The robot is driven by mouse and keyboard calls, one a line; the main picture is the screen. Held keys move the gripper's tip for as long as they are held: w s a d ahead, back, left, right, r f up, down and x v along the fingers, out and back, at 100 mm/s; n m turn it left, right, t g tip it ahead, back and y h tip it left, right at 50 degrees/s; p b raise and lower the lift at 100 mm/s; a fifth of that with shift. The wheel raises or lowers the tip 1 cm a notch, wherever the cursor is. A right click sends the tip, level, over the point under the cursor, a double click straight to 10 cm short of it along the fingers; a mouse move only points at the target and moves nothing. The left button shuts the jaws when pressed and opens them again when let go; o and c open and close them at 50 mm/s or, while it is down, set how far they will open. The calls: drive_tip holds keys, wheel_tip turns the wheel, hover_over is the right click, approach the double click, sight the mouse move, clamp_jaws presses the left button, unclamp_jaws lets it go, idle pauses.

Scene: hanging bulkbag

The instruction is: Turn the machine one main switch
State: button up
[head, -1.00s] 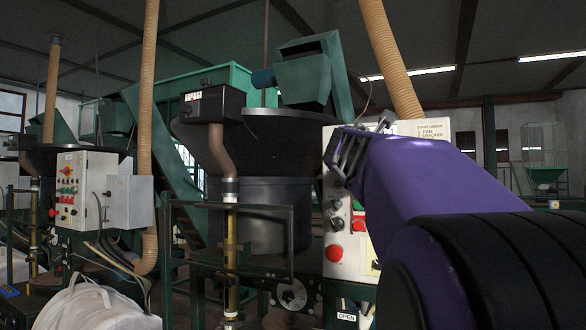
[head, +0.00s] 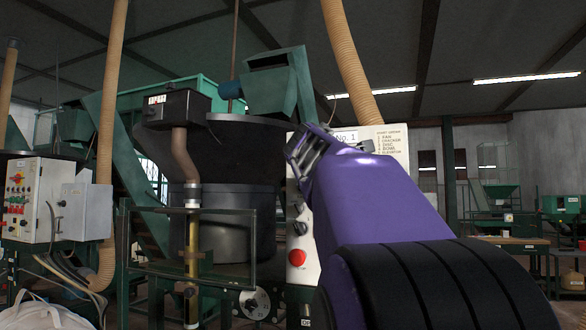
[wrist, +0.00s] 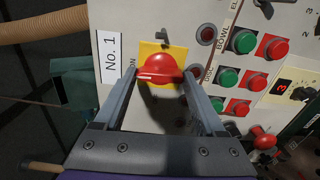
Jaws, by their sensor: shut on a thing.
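The main switch is a red rotary knob (wrist: 159,69) on a yellow plate (wrist: 176,51), beside the "No. 1" label (wrist: 111,57) in the wrist view. My gripper (wrist: 160,82) has one finger on each side of the knob and is shut on it. In the head view my gripper (head: 309,150) is at the upper part of the white control panel (head: 390,139), and my purple wrist hides the switch there. The exact angle of the knob's mark is hard to read.
Several green and red push buttons, such as a green one (wrist: 243,41), sit close to the right finger in the wrist view. A red button (head: 297,257) is lower on the panel. A beige hose (head: 347,50) rises behind the panel.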

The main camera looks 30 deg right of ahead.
drive_tip(key=shift+m, duration=0.4)
drive_tip(key=o, duration=1.1)
drive_tip(key=shift+s+a, duration=0.1)
drive_tip(key=shift+a, duration=0.05)
